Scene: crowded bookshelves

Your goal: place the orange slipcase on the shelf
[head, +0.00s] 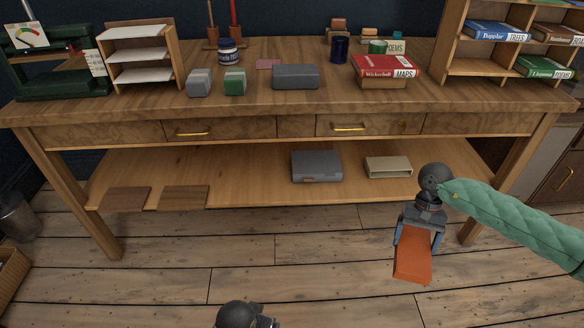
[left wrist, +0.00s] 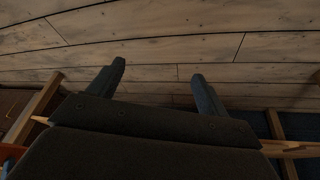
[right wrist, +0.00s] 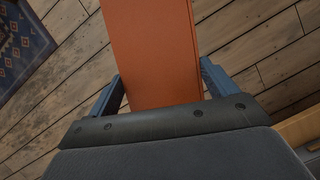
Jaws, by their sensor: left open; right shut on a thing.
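The orange slipcase (head: 413,262) is held in my right gripper (head: 418,238), in front of the table's right half and over the floor. In the right wrist view the slipcase (right wrist: 153,50) fills the space between the two fingers of my right gripper (right wrist: 160,88). My left gripper (left wrist: 160,78) is open and empty in the left wrist view, with bare floor beyond its fingers. The lower shelf (head: 250,170) runs under the wooden table. A small open shelf unit (head: 450,60) with books stands at the table's right end. I cannot tell which shelf is the one named.
On the lower shelf lie a grey box (head: 316,166), a cream open case (head: 388,167) and two brown boards (head: 183,197). The tabletop (head: 310,103) holds red books (head: 385,67), a grey case (head: 296,76) and a white-shelved rack (head: 140,57). The lower shelf's middle-left is clear.

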